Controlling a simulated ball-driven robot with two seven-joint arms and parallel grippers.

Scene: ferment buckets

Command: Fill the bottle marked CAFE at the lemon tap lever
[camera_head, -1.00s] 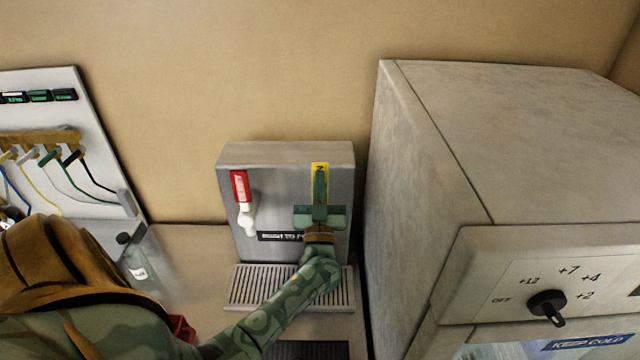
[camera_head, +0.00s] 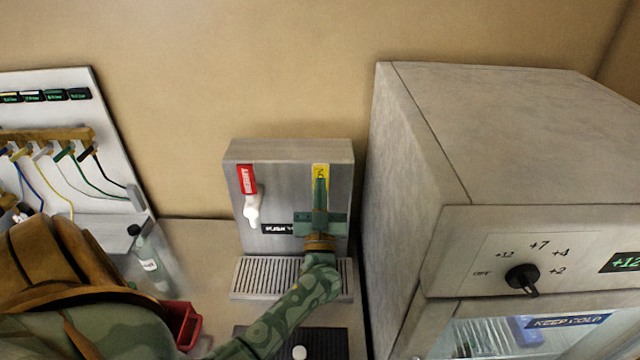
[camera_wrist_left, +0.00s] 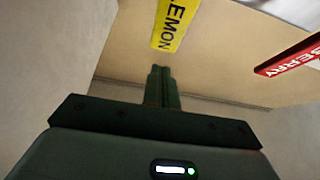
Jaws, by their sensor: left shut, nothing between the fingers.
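The yellow lemon tap lever (camera_head: 320,170) is at the right of the steel dispenser (camera_head: 290,151). In the left wrist view the lever (camera_wrist_left: 175,24), lettered LEMON, stands just beyond my fingertips. My left gripper (camera_head: 320,184) is shut and empty, in front of the lever; I cannot tell whether it touches it. The shut fingers also show in the wrist view (camera_wrist_left: 162,76). A clear bottle with a dark cap (camera_head: 147,262) stands left of the dispenser; its label is too small to read. My left gripper hides the lemon spout. My right gripper is out of view.
A red berry lever (camera_head: 246,180) with a white spout is on the dispenser's left. A slatted drip tray (camera_head: 262,277) lies below. A large grey cooler (camera_head: 420,160) stands close on the right. A red bin (camera_head: 185,322) and a black mat (camera_head: 330,343) are in front.

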